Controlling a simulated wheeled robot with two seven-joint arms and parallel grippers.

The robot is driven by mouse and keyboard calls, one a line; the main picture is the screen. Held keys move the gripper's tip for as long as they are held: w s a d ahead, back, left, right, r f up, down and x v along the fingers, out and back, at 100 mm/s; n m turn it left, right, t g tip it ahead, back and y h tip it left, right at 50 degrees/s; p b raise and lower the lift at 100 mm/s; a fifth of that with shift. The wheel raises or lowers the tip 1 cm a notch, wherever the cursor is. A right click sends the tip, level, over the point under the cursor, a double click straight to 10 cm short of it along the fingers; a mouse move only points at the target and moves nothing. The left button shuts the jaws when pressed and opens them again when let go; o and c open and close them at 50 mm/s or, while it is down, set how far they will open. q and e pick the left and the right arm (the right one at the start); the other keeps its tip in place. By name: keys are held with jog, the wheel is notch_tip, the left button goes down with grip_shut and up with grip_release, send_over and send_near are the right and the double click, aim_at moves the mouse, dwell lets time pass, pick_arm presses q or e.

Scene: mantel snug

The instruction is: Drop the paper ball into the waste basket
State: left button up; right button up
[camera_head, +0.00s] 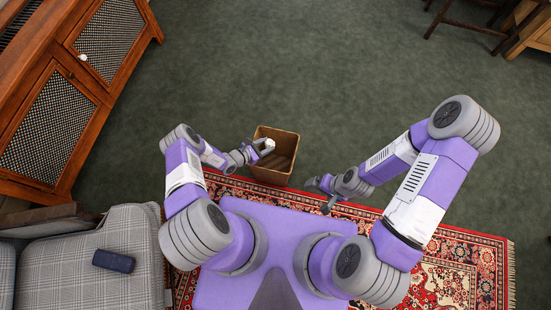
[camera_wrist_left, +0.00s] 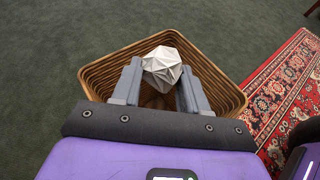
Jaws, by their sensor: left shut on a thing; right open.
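A crumpled white paper ball (camera_wrist_left: 162,69) is held between the fingertips of my left gripper (camera_wrist_left: 160,82). In the head view the ball (camera_head: 268,144) shows small and pale at the end of my left gripper (camera_head: 263,147). The brown waste basket (camera_head: 282,157) stands upright on the floor, its square mouth facing up. In the left wrist view the ball and fingers lie over the mouth of the basket (camera_wrist_left: 97,80); the part of the basket behind my wrist is hidden. My right gripper (camera_head: 326,197) is open and empty, to the right of the basket.
A patterned red rug (camera_head: 455,265) lies under and beside my base. A grey plaid sofa (camera_head: 130,235) with a dark object (camera_head: 113,261) is at the left, below a wooden cabinet (camera_head: 75,90). Green carpet beyond the basket is clear.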

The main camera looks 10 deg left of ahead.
pick_arm(q)
jog(key=o, duration=1.1)
jog(key=p+v, duration=0.3)
jog(key=v, duration=0.4)
jog(key=shift+s+a+r, duration=0.15)
jog(key=shift+s+r, duration=0.05)
